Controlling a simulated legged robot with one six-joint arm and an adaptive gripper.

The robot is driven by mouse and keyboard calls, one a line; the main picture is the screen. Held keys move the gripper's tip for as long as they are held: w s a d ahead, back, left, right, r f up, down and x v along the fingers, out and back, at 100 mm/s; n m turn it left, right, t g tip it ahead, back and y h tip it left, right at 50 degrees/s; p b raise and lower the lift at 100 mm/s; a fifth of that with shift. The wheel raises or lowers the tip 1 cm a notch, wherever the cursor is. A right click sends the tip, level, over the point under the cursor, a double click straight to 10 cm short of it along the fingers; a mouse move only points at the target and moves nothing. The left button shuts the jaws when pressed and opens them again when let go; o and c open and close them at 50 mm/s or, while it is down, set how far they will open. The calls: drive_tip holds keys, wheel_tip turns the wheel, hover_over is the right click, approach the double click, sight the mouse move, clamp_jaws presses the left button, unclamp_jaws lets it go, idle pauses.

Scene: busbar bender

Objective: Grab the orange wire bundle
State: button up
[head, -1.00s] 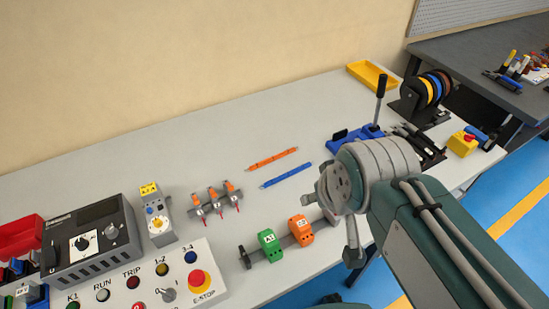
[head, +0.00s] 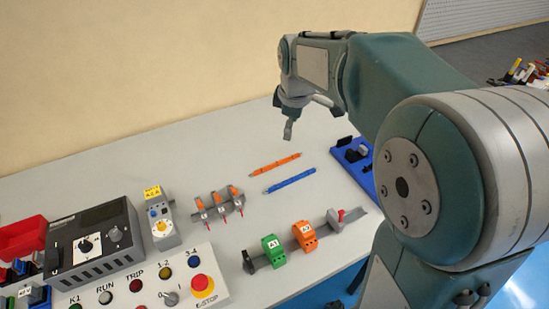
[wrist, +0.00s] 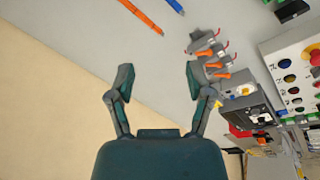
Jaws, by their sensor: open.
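The orange wire bundle (head: 275,164) lies flat on the grey table in the head view, a thin orange strip with dark bands. It also shows at the top of the wrist view (wrist: 142,15), past the fingertips and a little left of the gap between them. A similar blue bundle (head: 289,180) lies beside it, roughly parallel and nearer the front. My gripper (head: 288,130) hangs above the table behind the orange bundle, apart from it. In the wrist view its two fingers (wrist: 160,85) are spread wide with nothing between them.
Several orange-topped terminals on a rail (head: 218,205) stand left of the bundles. Green and orange blocks (head: 303,236) sit on a rail in front. A control panel (head: 148,288) and black meter box (head: 95,244) fill the left. Table behind the bundles is bare.

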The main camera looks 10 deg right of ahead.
drive_tip(key=w+f+n+g, duration=0.1)
drive_tip(key=w+f+n, duration=0.3)
drive_tip(key=w+f, duration=0.25)
drive_tip(key=n+g, duration=0.1)
drive_tip(key=n, duration=0.4)
hover_over(277, 161)
wheel_tip(277, 161, down, 10)
wheel_tip(277, 161, down, 10)
drive_tip(key=shift+f, duration=0.1)
clamp_jaws()
